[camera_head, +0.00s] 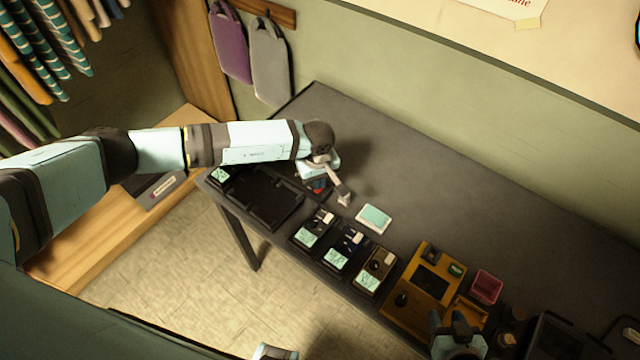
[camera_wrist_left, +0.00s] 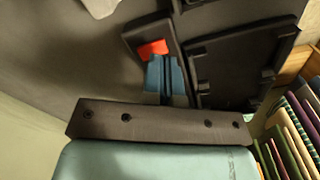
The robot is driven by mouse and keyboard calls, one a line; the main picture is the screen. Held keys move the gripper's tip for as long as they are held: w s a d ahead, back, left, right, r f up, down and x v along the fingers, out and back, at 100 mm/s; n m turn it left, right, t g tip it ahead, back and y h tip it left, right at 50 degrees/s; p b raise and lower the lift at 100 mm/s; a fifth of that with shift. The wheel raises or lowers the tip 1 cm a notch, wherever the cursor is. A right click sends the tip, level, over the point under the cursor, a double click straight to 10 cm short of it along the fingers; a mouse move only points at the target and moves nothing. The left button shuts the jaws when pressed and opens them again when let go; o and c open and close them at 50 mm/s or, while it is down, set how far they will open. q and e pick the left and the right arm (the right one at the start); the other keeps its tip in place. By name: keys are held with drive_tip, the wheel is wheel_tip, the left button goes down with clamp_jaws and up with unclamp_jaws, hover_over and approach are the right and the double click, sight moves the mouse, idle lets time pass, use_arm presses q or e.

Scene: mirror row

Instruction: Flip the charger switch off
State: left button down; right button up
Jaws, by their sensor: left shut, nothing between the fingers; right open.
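The red switch (camera_head: 318,187) sits on a narrow dark block beside the black charger tray (camera_head: 262,196). The red switch also shows in the left wrist view (camera_wrist_left: 153,49), and the tray lies right of it there (camera_wrist_left: 240,65). My left gripper (camera_head: 317,180) is shut and empty. Its blue fingertips (camera_wrist_left: 164,62) are right at the red switch and overlap its lower edge; I cannot tell whether they touch. Part of the switch is hidden behind them. My right gripper (camera_head: 458,325) is open, at the bottom right over the table's front.
Several dark devices with pale labels (camera_head: 343,247) stand along the table's front edge. A pale green-topped box (camera_head: 374,218) lies behind them. A yellow tray (camera_head: 425,285) and a pink bin (camera_head: 486,287) stand to the right. The table's back (camera_head: 430,180) is clear.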

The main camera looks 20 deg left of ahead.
use_arm(q)
drive_tip(key=shift+r+p, duration=0.95)
drive_tip(key=shift+r, duration=1.4)
use_arm(e)
drive_tip(key=shift+w+r, duration=0.15)
drive_tip(key=shift+r, duration=1.3)
drive_tip(key=shift+f, duration=0.25)
